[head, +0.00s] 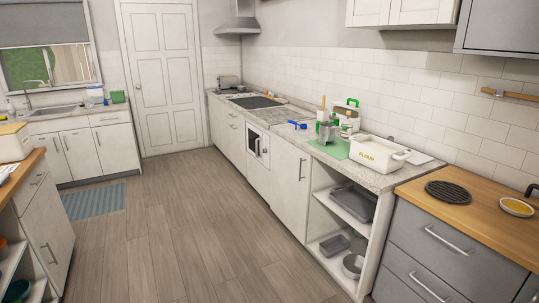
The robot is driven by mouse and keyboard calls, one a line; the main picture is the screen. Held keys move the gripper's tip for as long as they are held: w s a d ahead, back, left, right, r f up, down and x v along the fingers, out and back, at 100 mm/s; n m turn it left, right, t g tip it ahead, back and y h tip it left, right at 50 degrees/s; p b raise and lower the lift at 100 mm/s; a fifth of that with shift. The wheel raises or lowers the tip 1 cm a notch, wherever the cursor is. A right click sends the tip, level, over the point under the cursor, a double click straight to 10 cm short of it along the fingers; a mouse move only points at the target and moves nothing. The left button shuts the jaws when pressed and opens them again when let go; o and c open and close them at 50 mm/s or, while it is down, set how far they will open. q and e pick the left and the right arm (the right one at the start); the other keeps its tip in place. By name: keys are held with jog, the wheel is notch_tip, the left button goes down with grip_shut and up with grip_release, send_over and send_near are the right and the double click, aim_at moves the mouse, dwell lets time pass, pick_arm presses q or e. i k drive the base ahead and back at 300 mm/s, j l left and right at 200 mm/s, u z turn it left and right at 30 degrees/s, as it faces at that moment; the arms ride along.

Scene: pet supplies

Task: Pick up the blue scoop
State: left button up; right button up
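The blue scoop (297,125) lies on the stone-look counter on the right side of the head view, near the counter's front edge. It is small in the picture, and it lies to the left of a green mat and a metal container. Neither of my grippers shows in the head view.
A black cooktop (255,102) lies farther back. The wood floor (190,210) in front is clear.

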aim_at(302, 126)
jog(key=i, duration=1.65)
jog(key=i+z, duration=0.35)
jog(key=i+j+z, duration=0.55)
jog(key=i+z, duration=0.15)
jog(key=i, duration=0.15)
